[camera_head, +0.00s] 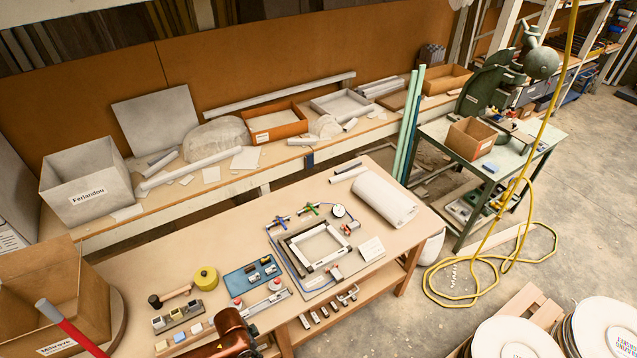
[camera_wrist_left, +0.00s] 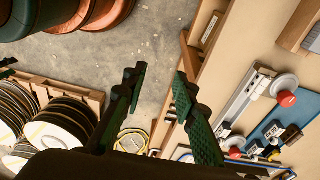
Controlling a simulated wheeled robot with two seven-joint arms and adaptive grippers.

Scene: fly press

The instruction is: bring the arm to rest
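My left gripper (camera_wrist_left: 158,80) shows in the left wrist view. Its two dark green ridged fingers are apart, with bare floor between them, and they hold nothing. A copper-coloured link of my arm enters the head view at the bottom, over the bench's front edge; the gripper's fingers cannot be seen there. A small dark green piece at the left edge of the wrist view looks like part of my right gripper (camera_wrist_left: 7,68). It is cut off, so its opening is hidden.
The workbench (camera_head: 140,265) carries a frame fixture (camera_head: 318,246), a blue tray (camera_head: 240,282), a yellow tape roll (camera_head: 205,278) and a mallet (camera_head: 170,296). An open cardboard box (camera_head: 40,290) stands left.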

